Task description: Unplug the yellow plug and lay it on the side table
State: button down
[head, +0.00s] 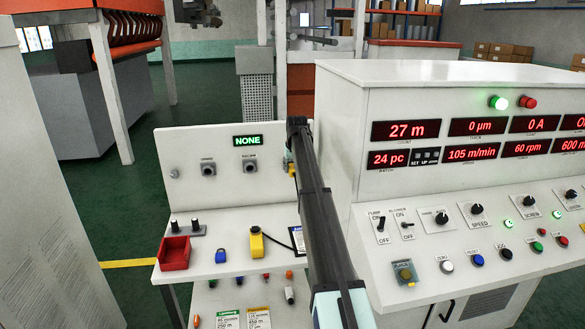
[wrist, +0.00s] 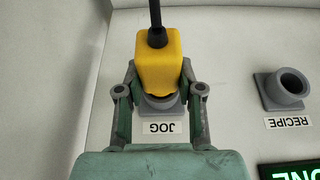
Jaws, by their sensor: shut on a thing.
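The yellow plug (wrist: 158,65) with a black cable is between the fingers of my gripper (wrist: 161,92) in the wrist view. My gripper is shut on it. The plug's end overlaps the grey JOG socket (wrist: 160,109) on the white panel; I cannot tell how deep it sits. In the head view my gripper (head: 292,163) is at the panel's right end, and only a sliver of the yellow plug (head: 291,169) shows beside it. My arm hides the JOG socket there. The white side table (head: 197,258) lies below and in front of the panel.
A red bin (head: 174,253), a blue item (head: 220,256) and a yellow item with a dark top (head: 257,243) are on the side table. The RECIPE socket (wrist: 283,89) is empty. The control console (head: 440,215) stands close to the right of my arm.

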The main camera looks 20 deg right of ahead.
jog(key=shift+s+a, duration=0.2)
jog(key=shift+s, duration=0.55)
jog(key=shift+s+a, duration=0.2)
jog(key=shift+s, duration=0.6)
jog(key=shift+s+a+p, duration=0.2)
jog(key=shift+s+p, duration=0.15)
jog(key=shift+s, duration=0.55)
jog(key=shift+f+b, duration=0.1)
jog(key=shift+b, duration=0.35)
